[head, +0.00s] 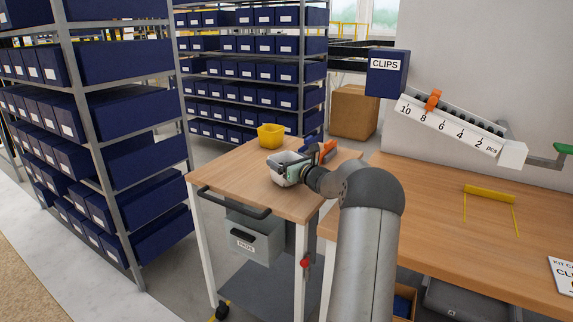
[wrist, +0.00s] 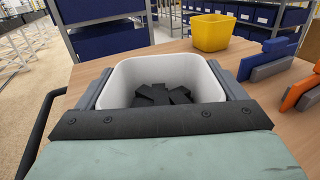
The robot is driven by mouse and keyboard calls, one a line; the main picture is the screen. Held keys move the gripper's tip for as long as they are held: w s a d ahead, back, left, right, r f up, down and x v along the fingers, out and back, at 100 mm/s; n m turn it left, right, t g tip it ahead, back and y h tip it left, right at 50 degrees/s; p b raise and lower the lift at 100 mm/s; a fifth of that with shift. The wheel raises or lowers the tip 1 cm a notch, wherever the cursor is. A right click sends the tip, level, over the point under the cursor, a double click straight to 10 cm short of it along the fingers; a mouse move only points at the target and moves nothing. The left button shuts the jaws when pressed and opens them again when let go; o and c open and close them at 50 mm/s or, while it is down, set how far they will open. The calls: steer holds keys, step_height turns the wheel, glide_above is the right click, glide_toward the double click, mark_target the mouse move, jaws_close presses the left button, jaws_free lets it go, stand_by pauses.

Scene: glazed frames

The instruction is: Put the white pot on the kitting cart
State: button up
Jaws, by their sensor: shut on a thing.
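The white pot (head: 284,175) is an open, square-mouthed tub at the kitting cart's top. In the wrist view the white pot (wrist: 193,72) fills the middle and holds several dark flat pieces. My gripper (head: 291,172) is shut on the pot, with one dark finger on each side of it, as the wrist view (wrist: 165,95) shows. The pot looks upright. The kitting cart (head: 232,186) has a wooden top and a dark push handle. The pot is over this top; whether its base touches the wood is hidden.
A yellow pot (head: 270,136) stands farther back on the cart. Blue, grey and orange pieces (head: 322,152) stand at the cart's right side. A wooden workbench (head: 450,215) is to the right. Shelves of blue bins (head: 120,120) stand left. The cart top's front left is clear.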

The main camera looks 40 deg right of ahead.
steer(key=shift+f, duration=0.4)
steer(key=o, duration=0.9)
steer(key=shift+f, duration=0.1)
steer(key=s, duration=0.7)
steer(key=shift+s, duration=0.35)
